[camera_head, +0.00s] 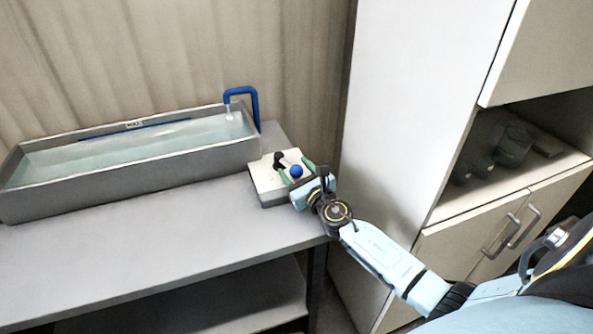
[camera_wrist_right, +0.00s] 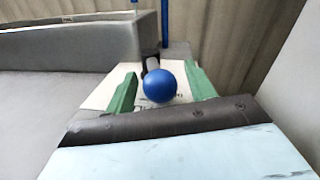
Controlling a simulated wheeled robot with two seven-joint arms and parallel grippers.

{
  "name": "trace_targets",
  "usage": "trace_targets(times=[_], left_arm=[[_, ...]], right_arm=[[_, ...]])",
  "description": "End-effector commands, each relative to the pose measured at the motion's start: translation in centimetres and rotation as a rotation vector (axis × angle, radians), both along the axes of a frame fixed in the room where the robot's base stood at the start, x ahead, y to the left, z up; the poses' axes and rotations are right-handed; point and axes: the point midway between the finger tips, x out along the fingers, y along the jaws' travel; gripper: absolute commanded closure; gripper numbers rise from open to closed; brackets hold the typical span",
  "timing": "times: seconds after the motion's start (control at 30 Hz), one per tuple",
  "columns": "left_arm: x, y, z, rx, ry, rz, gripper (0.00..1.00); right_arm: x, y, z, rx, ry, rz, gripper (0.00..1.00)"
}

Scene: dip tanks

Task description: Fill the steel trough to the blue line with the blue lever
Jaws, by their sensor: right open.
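The steel trough (camera_head: 130,179) stands along the back of the grey table and holds pale water. A blue line (camera_head: 135,131) shows on its inner back wall, with the water surface close below it. A blue spout (camera_head: 254,100) bends over its right end, and a stream appears under its mouth. The blue lever's ball knob (camera_head: 296,171) is on a pale box right of the trough; it also shows in the right wrist view (camera_wrist_right: 160,86). My right gripper (camera_head: 294,167) is open, its green fingers on either side of the knob, apart from it. My left gripper is not in view.
The pale control box (camera_head: 266,180) sits at the table's right end. The table front (camera_head: 130,255) is clear.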

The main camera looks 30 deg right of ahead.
Motion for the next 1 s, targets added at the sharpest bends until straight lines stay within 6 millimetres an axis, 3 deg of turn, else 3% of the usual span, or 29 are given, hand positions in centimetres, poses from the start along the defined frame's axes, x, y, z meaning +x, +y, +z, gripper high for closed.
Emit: trace_targets(times=[0.23, 0.7, 1.0], left_arm=[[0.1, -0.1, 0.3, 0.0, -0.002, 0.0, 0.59], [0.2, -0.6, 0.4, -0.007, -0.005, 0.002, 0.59], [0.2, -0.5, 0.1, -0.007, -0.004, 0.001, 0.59]], right_arm=[[-1.6, 0.2, -0.1, -0.001, 0.002, 0.002, 0.45], [-10.6, 1.0, -0.1, 0.0, 0.002, 0.001, 0.45], [-13.2, 1.2, 0.0, 0.0, 0.0, 0.0, 0.45]])
